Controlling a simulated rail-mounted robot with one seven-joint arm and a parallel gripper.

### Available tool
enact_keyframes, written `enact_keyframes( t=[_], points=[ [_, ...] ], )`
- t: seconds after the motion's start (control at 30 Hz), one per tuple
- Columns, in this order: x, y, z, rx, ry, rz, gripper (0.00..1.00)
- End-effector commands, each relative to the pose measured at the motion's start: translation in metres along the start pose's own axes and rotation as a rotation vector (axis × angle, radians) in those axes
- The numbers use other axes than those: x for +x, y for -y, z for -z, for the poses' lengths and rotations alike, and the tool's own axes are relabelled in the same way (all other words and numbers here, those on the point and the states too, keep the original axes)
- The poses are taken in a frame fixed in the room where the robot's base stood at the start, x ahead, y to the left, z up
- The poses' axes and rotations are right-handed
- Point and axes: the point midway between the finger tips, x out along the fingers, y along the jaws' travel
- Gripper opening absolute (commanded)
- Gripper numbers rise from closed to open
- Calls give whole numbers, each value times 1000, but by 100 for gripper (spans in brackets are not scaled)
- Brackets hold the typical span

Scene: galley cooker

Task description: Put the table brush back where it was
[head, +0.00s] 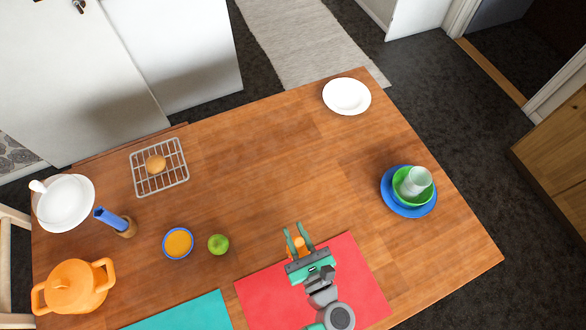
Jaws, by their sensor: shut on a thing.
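My gripper (299,240) is over the far edge of the red mat (368,270), at the front middle of the table. Its two green fingers are shut on a small orange-brown thing with a pale spot, which looks like the table brush (293,247). The gripper hides part of it, so its full shape does not show. I cannot tell whether it touches the table or is held just above it.
A green apple (218,244) and an orange bowl with a blue rim (178,243) stand left of my gripper. Further left are a blue-and-brown upright object (108,217), an orange pot (75,287) and a wire rack (145,183). Blue plate (409,211) with stacked dishes lies right. The table's middle is clear.

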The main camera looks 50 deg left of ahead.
Motion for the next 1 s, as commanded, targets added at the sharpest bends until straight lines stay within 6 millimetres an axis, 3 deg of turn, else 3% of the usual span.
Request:
enact_keyframes(
  t=[0.17, 0.5, 0.7, 0.9, 1.0],
  points=[
    [2, 2, 1, 0, 0, -2, 0],
    [93, 50, 13, -2, 2, -5, 0],
    [133, 70, 16, -1, 1, -3, 0],
    [141, 75, 15, 1, 0, 0, 0],
    [141, 75, 25, 3, 0, 0, 0]
  ],
)
